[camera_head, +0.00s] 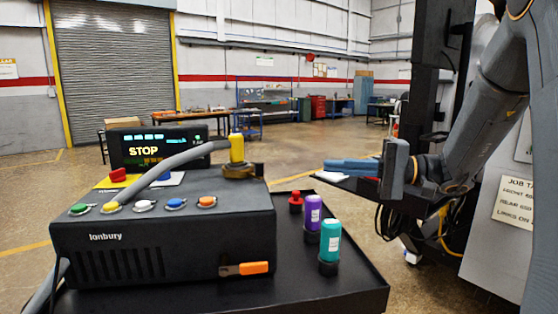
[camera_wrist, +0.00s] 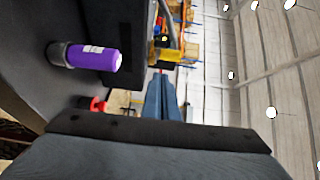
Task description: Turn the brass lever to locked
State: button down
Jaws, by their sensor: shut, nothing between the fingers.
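A brass collar (camera_head: 240,171) with a short, dark lever-like tab on its right side sits on top of the dark box (camera_head: 160,220), at its back right. A yellow plug (camera_head: 237,148) stands upright in the collar, with a grey hose (camera_head: 175,163) running from it to the left. I cannot tell the lever's setting. My gripper (camera_head: 326,165) is shut and empty, its blue fingers pointing left, to the right of the collar and apart from it. In the wrist view the fingers (camera_wrist: 160,75) point up toward a yellow part (camera_wrist: 165,55), likely the plug.
A purple bottle (camera_head: 313,212), a teal bottle (camera_head: 329,242) and a red knob (camera_head: 295,201) stand on the black tray (camera_head: 360,290) right of the box. An orange-handled lever (camera_head: 253,268) is on the box's front. A STOP display (camera_head: 155,148) stands behind.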

jog(key=s+p+x, duration=0.2)
jog(key=p+x, duration=0.3)
jog(key=x, duration=0.8)
jog(key=shift+a, duration=0.3)
jog(key=shift+s+d+r, duration=0.1)
